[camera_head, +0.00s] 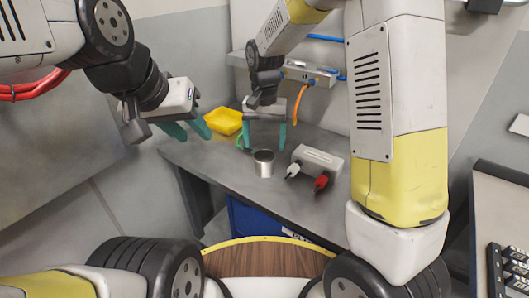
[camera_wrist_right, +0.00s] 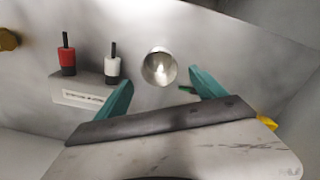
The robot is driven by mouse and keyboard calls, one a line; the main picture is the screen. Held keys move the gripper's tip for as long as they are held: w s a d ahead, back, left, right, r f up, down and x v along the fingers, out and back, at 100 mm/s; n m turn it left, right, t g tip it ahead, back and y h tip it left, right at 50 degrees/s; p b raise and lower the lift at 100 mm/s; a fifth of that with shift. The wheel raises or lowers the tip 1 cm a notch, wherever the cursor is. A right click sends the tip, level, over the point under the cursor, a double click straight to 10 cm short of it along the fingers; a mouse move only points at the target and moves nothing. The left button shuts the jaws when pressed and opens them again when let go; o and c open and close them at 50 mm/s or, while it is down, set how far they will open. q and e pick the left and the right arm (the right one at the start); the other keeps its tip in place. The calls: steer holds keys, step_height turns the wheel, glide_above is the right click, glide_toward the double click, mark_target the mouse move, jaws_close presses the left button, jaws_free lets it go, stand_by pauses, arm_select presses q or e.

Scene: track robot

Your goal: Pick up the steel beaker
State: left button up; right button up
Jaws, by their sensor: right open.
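The steel beaker (camera_head: 263,164) stands upright on the grey table (camera_head: 225,172), near its middle. In the right wrist view the beaker (camera_wrist_right: 159,68) appears as a round, open-topped metal cup beyond and between my two teal fingertips. My right gripper (camera_head: 264,138) is open and empty, above and behind the beaker in the head view; I see no contact. It also shows in the right wrist view (camera_wrist_right: 163,88). My left gripper (camera_head: 189,130) is open and empty, off to the left near the table's left edge.
A white box (camera_head: 318,158) with a red connector (camera_head: 321,182) and a white connector (camera_head: 293,170) sits right of the beaker.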

mark_target(264, 159)
steer(key=f, duration=0.8)
steer(key=shift+s, duration=0.2)
steer(key=c, duration=1.5)
